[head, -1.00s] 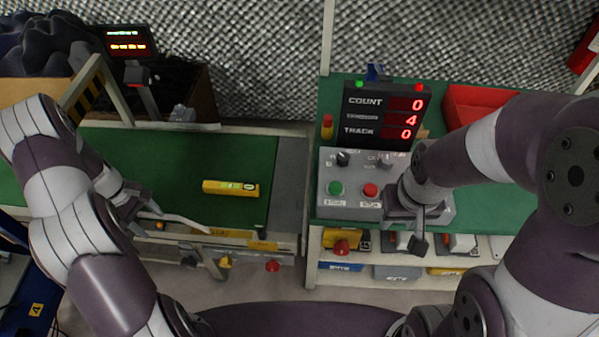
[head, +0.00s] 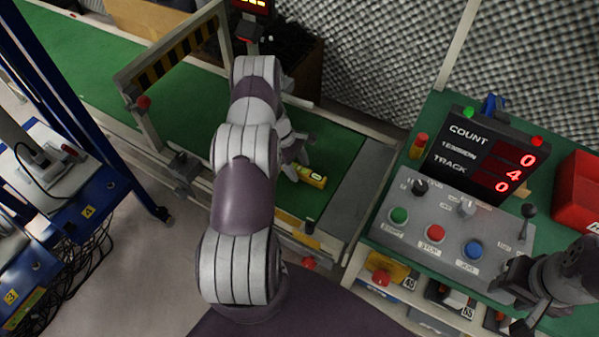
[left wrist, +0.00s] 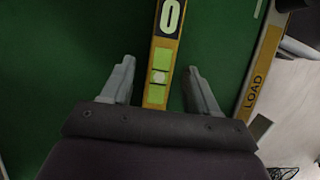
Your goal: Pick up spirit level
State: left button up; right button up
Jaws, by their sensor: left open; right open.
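The spirit level (head: 313,177) is a yellow bar with a pale green vial, lying on the green conveyor belt (head: 340,150). In the left wrist view the spirit level (left wrist: 166,45) runs lengthwise, with its green vial between my open fingers. My left gripper (left wrist: 160,82) has one finger on each side of it, with a gap on both sides. In the head view my left gripper (head: 297,160) is over the near end of the level and hides part of it. My right gripper (head: 512,310) is open and empty at the lower right, by the control panel.
A control panel (head: 450,225) with coloured buttons and a count display (head: 480,155) stands to the right of the belt. A red bin (head: 580,195) is at the far right. A striped frame (head: 170,65) spans the belt. A LOAD-marked rail (left wrist: 258,80) edges the belt.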

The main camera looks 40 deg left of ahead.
pick_arm(q)
jog(key=shift+w+d+f, duration=0.1)
jog(key=shift+d+f, duration=0.1)
jog(key=shift+f, duration=0.4)
grip_shut()
